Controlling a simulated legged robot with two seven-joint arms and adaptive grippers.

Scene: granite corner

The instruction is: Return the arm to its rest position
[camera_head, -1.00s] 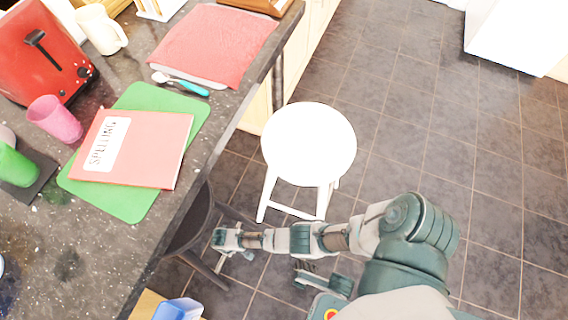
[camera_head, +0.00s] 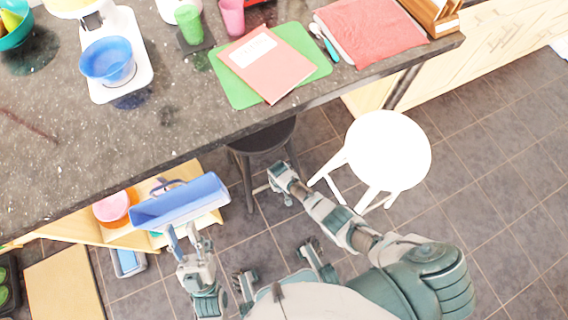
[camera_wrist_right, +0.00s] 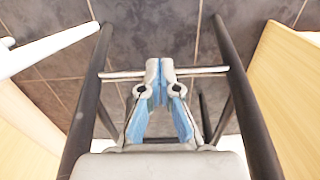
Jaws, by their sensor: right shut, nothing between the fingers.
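My right arm (camera_head: 345,225) reaches out between the dark stool and the white stool. Its gripper (camera_wrist_right: 160,75) is shut and empty in the right wrist view, with the fingertips together. Dark stool legs stand on both sides of it there. In the head view the right gripper is small and partly hidden by its own wrist. My left gripper (camera_head: 182,232) is at the lower left, just below a blue open-topped box (camera_head: 180,202). Its fingers are apart with nothing seen between them; whether the tips touch the box is unclear.
The dark stool (camera_head: 262,138) stands under the granite counter (camera_head: 200,125) edge. The white stool (camera_head: 388,150) stands to the right. A wooden shelf (camera_head: 90,232) is at the lower left. Counter items include a red book (camera_head: 265,65). The tiled floor at right is clear.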

